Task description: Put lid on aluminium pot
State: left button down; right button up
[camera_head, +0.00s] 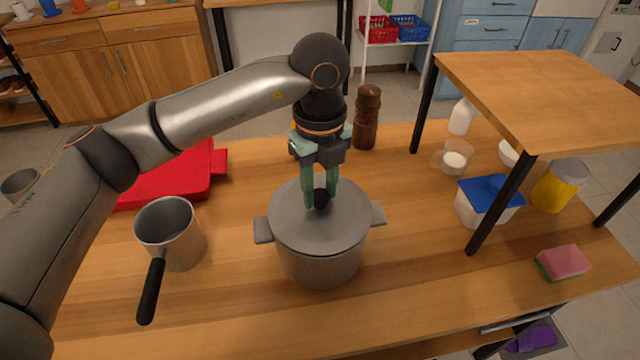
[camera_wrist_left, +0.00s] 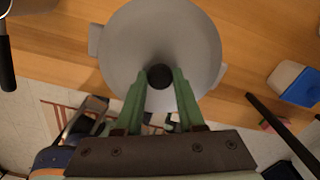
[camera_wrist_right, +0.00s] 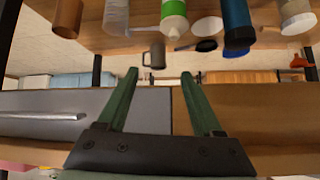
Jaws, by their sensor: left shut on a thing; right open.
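The grey aluminium pot (camera_head: 318,266) stands upright on the wooden table, with a handle on each side. The round grey lid (camera_head: 345,222) lies over the pot's opening and looks level; I cannot tell whether it is fully seated. My left gripper (camera_head: 320,202) comes down from above, shut on the lid's black knob (camera_head: 321,199). The left wrist view also shows the lid (camera_wrist_left: 190,40) filling the pot's outline, with the knob (camera_wrist_left: 160,76) between the green fingertips. My right gripper (camera_wrist_right: 160,85) is open and empty in the right wrist view, away from the pot.
A saucepan (camera_head: 170,235) with a black handle stands left of the pot. A red case (camera_head: 180,180) lies behind it. A pepper mill (camera_head: 367,118) stands behind the pot. A raised shelf (camera_head: 550,95), a blue-lidded tub (camera_head: 487,203) and a sponge (camera_head: 563,263) are to the right.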

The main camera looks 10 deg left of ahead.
dwell(0.8)
pick_arm(q)
jog(key=shift+f+b, duration=0.1)
jog(key=shift+b, duration=0.2)
jog(key=shift+f, duration=0.3)
jog(key=shift+c, duration=2.2)
grip_release()
jog(key=shift+o, duration=0.4)
jog(key=o, duration=0.4)
jog(key=shift+c, duration=0.2)
